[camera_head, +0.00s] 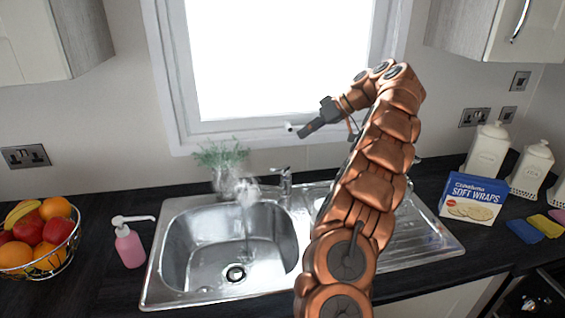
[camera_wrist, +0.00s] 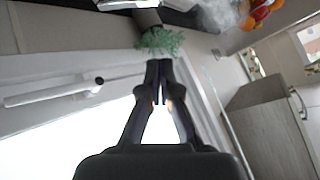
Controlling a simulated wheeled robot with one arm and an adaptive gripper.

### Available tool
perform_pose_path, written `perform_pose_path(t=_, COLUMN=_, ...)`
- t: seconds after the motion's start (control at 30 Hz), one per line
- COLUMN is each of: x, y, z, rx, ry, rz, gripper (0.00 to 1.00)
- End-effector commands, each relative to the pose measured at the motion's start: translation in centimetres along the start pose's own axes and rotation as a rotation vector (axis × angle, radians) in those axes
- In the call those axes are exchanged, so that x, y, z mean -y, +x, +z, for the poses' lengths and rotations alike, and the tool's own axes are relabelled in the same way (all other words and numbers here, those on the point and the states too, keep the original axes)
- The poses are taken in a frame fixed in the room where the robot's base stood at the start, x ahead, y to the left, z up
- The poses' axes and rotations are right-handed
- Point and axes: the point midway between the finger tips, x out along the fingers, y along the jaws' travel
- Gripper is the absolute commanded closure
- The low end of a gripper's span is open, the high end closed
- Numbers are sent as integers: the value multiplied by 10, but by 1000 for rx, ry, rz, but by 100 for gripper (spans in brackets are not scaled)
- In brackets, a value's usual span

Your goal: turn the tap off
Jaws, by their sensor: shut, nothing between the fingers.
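The chrome tap (camera_head: 284,181) stands at the back of the steel sink (camera_head: 160,262), between the basin and the drainer. A pale stream of water (camera_head: 246,222) falls into the left basin. My gripper (camera_head: 301,132) is shut and empty. It is raised in front of the window's lower frame, above the tap and apart from it, its tip pointing left and down. In the wrist view the shut fingers (camera_wrist: 160,68) point toward a green plant (camera_wrist: 160,41). I cannot make out the tap clearly there.
The potted plant (camera_head: 221,160) stands left of the tap. A pink soap bottle (camera_head: 130,246) and a fruit basket (camera_head: 71,243) are on the left worktop. A white window handle (camera_wrist: 50,93) is near my gripper.

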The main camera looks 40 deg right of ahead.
Motion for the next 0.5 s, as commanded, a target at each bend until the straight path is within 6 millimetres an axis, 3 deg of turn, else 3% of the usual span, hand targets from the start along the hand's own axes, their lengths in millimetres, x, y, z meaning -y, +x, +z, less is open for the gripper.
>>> perform_pose_path(t=0.17, x=-12, y=-6, z=6, rx=-7, ry=-11, rz=18, gripper=100)
perform_pose_path(t=0.5, x=-12, y=11, z=5, rx=-7, ry=-14, rz=15, gripper=100)
